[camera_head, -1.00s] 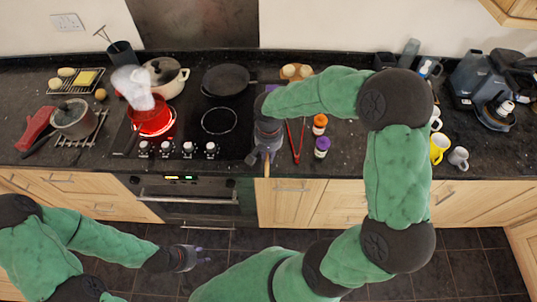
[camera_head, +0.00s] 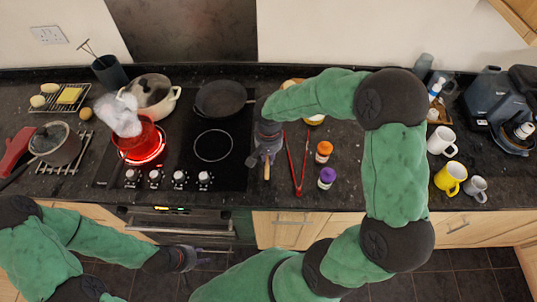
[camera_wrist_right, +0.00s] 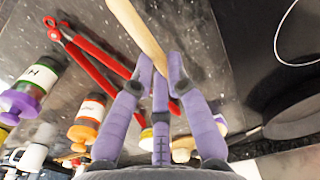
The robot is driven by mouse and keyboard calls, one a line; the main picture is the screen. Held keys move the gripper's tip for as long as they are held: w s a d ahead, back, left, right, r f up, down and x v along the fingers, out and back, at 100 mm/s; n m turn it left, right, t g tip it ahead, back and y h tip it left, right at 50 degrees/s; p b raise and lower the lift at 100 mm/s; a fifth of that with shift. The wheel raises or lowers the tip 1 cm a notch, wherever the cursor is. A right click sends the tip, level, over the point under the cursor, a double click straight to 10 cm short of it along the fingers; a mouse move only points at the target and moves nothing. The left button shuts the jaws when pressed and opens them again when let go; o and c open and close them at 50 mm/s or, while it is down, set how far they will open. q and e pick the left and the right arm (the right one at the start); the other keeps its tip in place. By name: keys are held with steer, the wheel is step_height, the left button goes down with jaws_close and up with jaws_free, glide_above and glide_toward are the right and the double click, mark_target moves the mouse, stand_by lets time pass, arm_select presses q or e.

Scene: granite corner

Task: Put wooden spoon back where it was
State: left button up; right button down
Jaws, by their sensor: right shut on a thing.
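The wooden spoon (camera_head: 267,171) is held by my right gripper (camera_head: 263,158), above the counter between the hob and the red tongs. In the right wrist view the fingers (camera_wrist_right: 165,75) close around its pale shaft (camera_wrist_right: 137,28), which runs out past the top edge. The spoon's far end is out of that view, and the head view shows only a short piece. I cannot tell whether it touches the counter. My left gripper (camera_head: 203,257) hangs empty in front of the oven, below counter height, with its fingers apart.
Red tongs (camera_head: 297,165) and orange-capped (camera_head: 323,152) and purple-capped (camera_head: 327,178) jars stand close right of my right gripper. A steaming red pot (camera_head: 139,138) sits on a glowing burner. A black pan (camera_head: 219,99) is behind. Mugs (camera_head: 450,178) stand further right.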

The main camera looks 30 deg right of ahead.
step_height(320, 180, down, 7)
steer(key=b, duration=0.4)
steer(key=shift+r, duration=0.2)
steer(key=c, duration=1.1)
jaws_free()
steer(key=shift+c, duration=0.2)
steer(key=shift+o, duration=0.2)
steer(key=o, duration=0.8)
steer(key=shift+c, duration=0.2)
steer(key=shift+r, duration=0.25)
